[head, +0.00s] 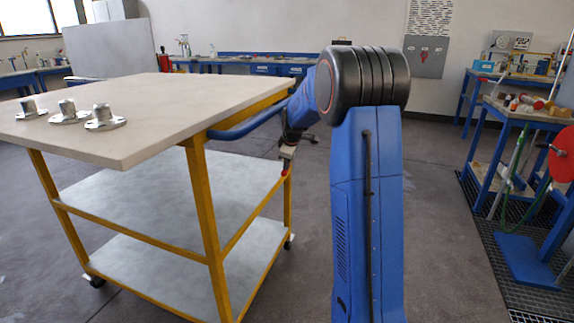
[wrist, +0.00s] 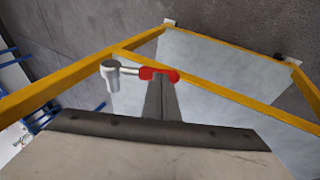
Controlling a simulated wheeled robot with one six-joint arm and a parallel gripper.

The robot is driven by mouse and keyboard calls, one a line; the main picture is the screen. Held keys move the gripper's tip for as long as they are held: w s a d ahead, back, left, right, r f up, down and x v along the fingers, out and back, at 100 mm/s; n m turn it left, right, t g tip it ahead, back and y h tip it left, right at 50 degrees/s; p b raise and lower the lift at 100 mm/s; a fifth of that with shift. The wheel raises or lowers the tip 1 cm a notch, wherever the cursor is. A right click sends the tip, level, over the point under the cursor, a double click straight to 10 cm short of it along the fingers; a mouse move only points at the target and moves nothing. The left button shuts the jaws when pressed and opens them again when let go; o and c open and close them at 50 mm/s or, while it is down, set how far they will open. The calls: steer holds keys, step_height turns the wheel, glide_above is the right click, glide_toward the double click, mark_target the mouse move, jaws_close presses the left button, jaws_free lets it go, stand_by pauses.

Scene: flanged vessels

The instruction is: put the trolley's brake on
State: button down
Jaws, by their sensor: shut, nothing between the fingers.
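The trolley has a beige top (head: 170,105), a yellow frame (head: 203,210) and two grey lower shelves; its frame also shows in the wrist view (wrist: 215,82). A brake lever with a silver pivot (wrist: 110,72) and a red grip (wrist: 158,74) sits by the yellow frame. My gripper (wrist: 160,88) is shut and empty, its fingertips at the red grip; I cannot tell whether they touch. In the head view my gripper (head: 287,158) is low beside the trolley's right side, below the blue handle (head: 245,126), and the lever is mostly hidden there.
Several flanged metal vessels (head: 103,116) stand on the trolley top. A caster (head: 97,281) shows at the front left. Blue benches (head: 250,66) line the back wall. A blue workbench (head: 525,112) and a red disc stand (head: 563,153) are at the right. The floor between is clear.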

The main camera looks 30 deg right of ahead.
steer(key=shift+f, duration=0.2)
steer(key=shift+t+h, duration=0.4)
steer(key=shift+h, duration=0.1)
steer(key=shift+w+d+f, duration=0.15)
steer(key=shift+d+f, duration=0.05)
steer(key=shift+f, duration=0.75)
steer(key=shift+w+d+f, duration=0.1)
steer(key=shift+d+f, duration=0.1)
steer(key=shift+f, duration=0.75)
steer(key=shift+w+d+f, duration=0.15)
steer(key=shift+d+f, duration=0.05)
steer(key=shift+f, duration=0.85)
steer(key=shift+a, duration=0.1)
